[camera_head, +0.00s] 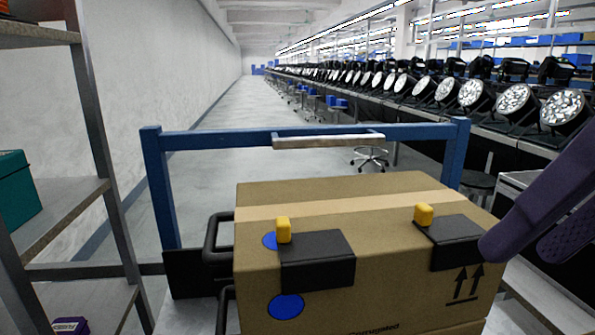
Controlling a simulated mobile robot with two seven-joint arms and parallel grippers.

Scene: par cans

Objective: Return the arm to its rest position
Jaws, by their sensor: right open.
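My right gripper (520,243) is purple and comes in from the right edge. Its two fingers are apart, with nothing seen between them. The nearer finger's tip overlaps the right edge of a large brown cardboard box (340,235) in the picture; I cannot tell whether it touches. The box is closed with pale tape. Two black pieces lie over its top front edge, a left one (318,262) and a right one (452,240), each with a yellow block. My left gripper is not in view.
The box sits in front of a blue frame (300,138) with a pale handle. A metal shelf (75,215) stands at left with a teal box (15,188) and a small purple item (70,325). Stage lights (515,98) line benches at right. The aisle behind is open floor.

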